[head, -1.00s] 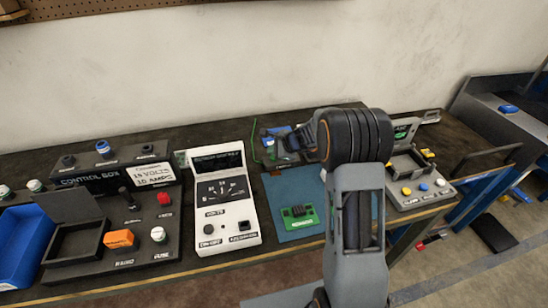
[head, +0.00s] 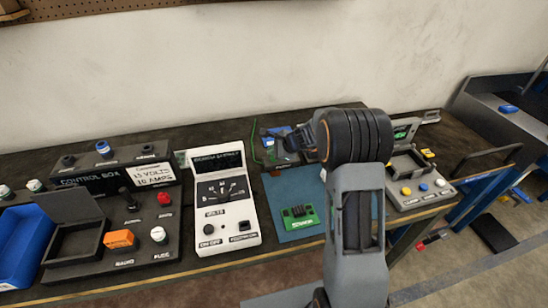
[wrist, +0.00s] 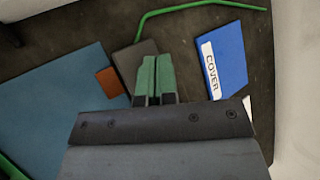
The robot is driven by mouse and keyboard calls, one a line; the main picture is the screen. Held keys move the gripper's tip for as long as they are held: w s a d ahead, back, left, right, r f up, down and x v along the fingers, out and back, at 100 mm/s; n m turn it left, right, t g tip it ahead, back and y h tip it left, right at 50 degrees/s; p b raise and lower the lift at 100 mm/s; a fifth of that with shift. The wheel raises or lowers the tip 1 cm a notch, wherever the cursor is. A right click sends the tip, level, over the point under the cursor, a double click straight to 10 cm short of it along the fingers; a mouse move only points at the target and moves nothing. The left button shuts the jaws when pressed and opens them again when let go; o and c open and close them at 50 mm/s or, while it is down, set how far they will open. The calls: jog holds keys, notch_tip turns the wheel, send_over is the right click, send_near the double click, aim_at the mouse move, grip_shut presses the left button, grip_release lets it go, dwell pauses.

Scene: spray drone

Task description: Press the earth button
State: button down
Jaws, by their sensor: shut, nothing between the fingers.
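No label reading "earth" is legible in either view, so I cannot tell which button is the earth button. The grey device (head: 424,196) at the right of the bench carries a yellow button (head: 406,191), a blue button (head: 423,187) and a pale button (head: 440,182), with labels too small to read surely. My gripper (wrist: 155,65) is shut and empty, its green fingertips together. In the wrist view it is over a dark block (wrist: 133,60), beside a blue card marked COVER (wrist: 226,62). In the head view my arm partly hides the area left of the grey device.
A white meter box (head: 222,195) stands mid-bench, left of a blue-green mat (head: 283,187) bearing a green board (head: 299,216). A black control box (head: 110,180) and blue bin (head: 20,250) lie further left. A green wire (wrist: 190,8) curves near my gripper.

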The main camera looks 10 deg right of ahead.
jog(key=shift+f+b, duration=0.2)
jog(key=shift+b, duration=0.1)
jog(key=shift+f+b, duration=0.25)
jog(key=shift+b, duration=0.05)
jog(key=shift+f, duration=0.2)
dwell(0.8)
jog(key=shift+r, duration=0.7)
notch_tip(320, 180, up, 6)
jog(key=p, duration=0.5)
dwell(0.7)
